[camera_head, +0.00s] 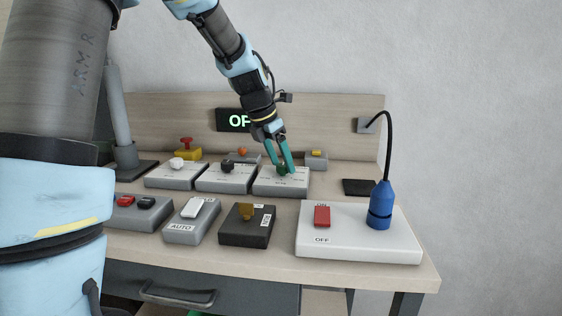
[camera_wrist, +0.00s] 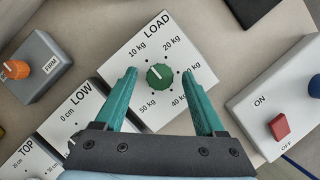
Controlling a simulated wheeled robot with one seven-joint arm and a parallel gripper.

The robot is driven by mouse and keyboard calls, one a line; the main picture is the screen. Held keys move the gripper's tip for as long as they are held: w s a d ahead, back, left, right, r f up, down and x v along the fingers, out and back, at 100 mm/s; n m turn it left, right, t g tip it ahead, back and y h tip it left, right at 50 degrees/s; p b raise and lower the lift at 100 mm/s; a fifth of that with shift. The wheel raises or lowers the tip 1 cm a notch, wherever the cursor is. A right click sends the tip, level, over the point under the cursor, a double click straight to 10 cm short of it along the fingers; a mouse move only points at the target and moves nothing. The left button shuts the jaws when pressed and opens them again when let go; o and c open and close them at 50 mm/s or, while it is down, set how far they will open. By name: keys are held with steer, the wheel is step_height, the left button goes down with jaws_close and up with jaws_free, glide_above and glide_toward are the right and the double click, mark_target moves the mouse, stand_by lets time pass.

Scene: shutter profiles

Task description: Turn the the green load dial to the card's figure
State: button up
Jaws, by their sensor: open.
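The green load dial (camera_wrist: 160,76) sits on a light box (camera_wrist: 122,62) marked LOAD. Labels 10, 20, 40 and 50 kg show around it; the right finger may hide another label. A short white mark on the dial seems to point to the upper left, near 10 kg. My gripper (camera_wrist: 160,88) is open, with one teal finger on each side of the dial; I cannot tell whether they touch it. In the head view my gripper (camera_head: 284,162) is over the box, and the dial (camera_head: 282,170) is partly hidden by the fingers. I cannot make out a card with a figure.
To the left are boxes marked LOW (camera_wrist: 84,110) and TOP (camera_wrist: 22,158), and an orange knob (camera_wrist: 15,70). To the right is a white box with a red switch (camera_head: 322,216) and a blue plug (camera_head: 380,205) with a black cable. A dark display (camera_head: 234,120) stands behind.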

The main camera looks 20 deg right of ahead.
steer(key=shift+f, duration=0.2)
jaws_close()
stand_by(0.6)
